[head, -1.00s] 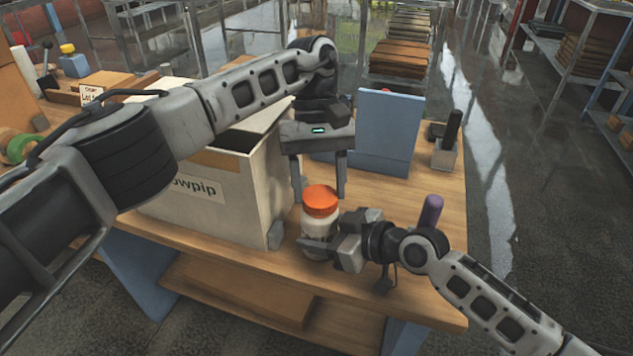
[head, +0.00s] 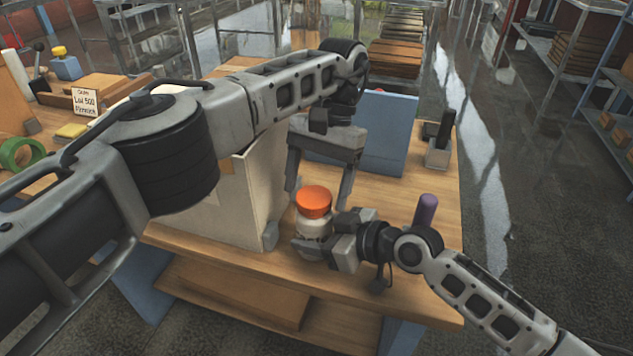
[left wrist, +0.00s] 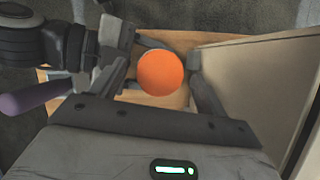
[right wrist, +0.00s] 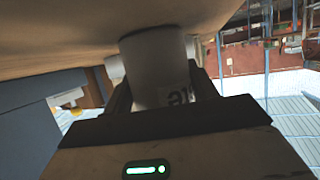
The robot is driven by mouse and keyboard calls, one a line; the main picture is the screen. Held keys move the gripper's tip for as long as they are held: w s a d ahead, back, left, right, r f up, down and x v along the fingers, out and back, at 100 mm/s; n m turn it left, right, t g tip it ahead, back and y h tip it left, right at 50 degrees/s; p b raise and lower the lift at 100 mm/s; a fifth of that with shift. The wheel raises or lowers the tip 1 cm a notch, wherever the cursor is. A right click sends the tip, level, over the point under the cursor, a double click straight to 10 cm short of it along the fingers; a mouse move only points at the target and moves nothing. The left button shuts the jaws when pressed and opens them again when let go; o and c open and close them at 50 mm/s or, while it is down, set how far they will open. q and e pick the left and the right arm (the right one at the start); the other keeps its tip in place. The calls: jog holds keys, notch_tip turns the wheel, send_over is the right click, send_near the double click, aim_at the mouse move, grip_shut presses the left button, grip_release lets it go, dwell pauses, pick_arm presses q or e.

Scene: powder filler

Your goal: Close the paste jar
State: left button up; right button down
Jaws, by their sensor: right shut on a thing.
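The paste jar (head: 313,228) is a white jar standing upright near the table's front edge, with an orange lid (head: 314,200) on its top. Whether the lid is screwed tight cannot be told. My right gripper (head: 312,248) is shut around the jar's body, which also shows between its fingers in the right wrist view (right wrist: 158,68). My left gripper (head: 318,198) is open above and just behind the jar, its fingers pointing down. In the left wrist view the orange lid (left wrist: 160,73) shows between the spread fingers, without visible contact.
A large pale box (head: 225,205) stands close left of the jar. A blue panel (head: 388,130) stands behind, and a purple cylinder (head: 426,210) stands to the right. A grey holder with a black handle (head: 440,150) is at the back right. Table between these is bare.

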pick_arm(q)
jog(key=shift+r, duration=2.3)
jog(key=shift+c, duration=0.2)
